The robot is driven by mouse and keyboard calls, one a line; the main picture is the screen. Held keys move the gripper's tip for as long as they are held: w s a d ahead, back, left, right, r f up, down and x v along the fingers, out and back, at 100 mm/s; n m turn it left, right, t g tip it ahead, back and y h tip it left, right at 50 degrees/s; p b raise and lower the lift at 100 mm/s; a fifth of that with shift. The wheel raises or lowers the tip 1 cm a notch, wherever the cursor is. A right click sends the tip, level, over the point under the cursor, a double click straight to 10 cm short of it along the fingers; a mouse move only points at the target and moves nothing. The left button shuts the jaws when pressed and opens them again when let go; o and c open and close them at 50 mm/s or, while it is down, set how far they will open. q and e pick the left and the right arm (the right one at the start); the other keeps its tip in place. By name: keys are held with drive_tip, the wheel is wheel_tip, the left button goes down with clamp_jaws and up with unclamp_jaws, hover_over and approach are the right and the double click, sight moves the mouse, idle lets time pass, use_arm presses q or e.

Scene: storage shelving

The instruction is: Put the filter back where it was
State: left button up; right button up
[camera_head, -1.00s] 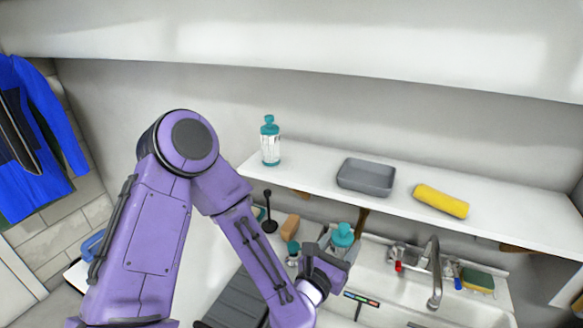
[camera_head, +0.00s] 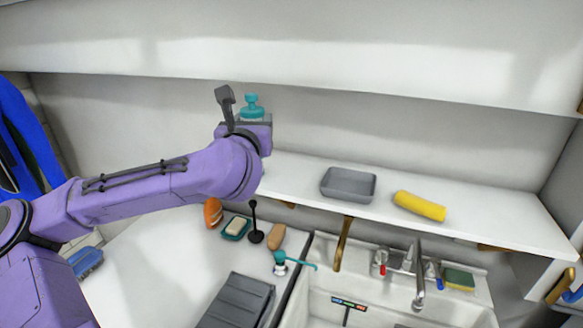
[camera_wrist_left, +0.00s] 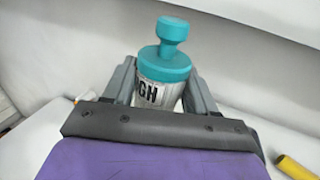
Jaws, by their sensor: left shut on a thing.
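My left gripper (camera_head: 243,112) is shut on a white bottle with black lettering and a teal cap (camera_head: 252,101), possibly the filter. It is held roughly upright above the left end of the white shelf (camera_head: 300,172). In the left wrist view the bottle (camera_wrist_left: 165,72) stands between the two fingers, its base hidden behind the gripper body. I cannot tell whether it touches the shelf. My right gripper is not in view.
A grey tray (camera_head: 348,185) and a yellow roll (camera_head: 420,206) lie on the shelf. The shelf between gripper and tray is clear.

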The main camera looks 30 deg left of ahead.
use_arm(q)
drive_tip(key=w+f+p, duration=0.1)
drive_tip(key=w+f, duration=0.2)
drive_tip(key=w+d+f+p, duration=0.1)
drive_tip(key=w+f+p, duration=0.1)
drive_tip(key=w+f, duration=0.2)
drive_tip(key=w+d+f+p, duration=0.1)
drive_tip(key=w+f, duration=0.3)
drive_tip(key=shift+w+f, duration=0.1)
drive_tip(key=shift+f, duration=0.25)
drive_tip(key=shift+f, duration=0.2)
drive_tip(key=o, duration=1.2)
drive_tip(key=shift+o, duration=0.2)
drive_tip(key=shift+r, duration=0.15)
